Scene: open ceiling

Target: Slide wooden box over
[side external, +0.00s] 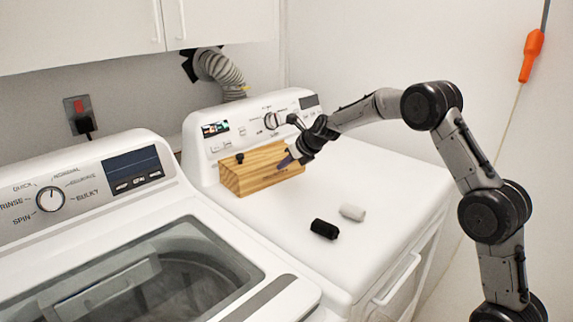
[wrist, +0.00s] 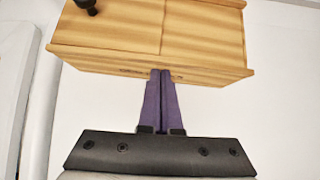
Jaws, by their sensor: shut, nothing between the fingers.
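The wooden box (side external: 262,168) sits on the white top of the right-hand machine, against its control panel. It is light brown with a dark knob near its left end. In the wrist view the wooden box (wrist: 150,38) fills the upper middle, with the black knob at its top left. My gripper (side external: 286,161) is at the right part of the box's front. In the wrist view the two purple fingers of my gripper (wrist: 161,75) are closed together, with their tips at the box's near side. They look very close to it; I cannot tell if they touch.
A black cylinder (side external: 324,229) and a white cylinder (side external: 352,212) lie on the machine top (side external: 385,190) in front of the box. The washer (side external: 130,240) stands at the left. The machine top to the right of the box is clear apart from my arm above it.

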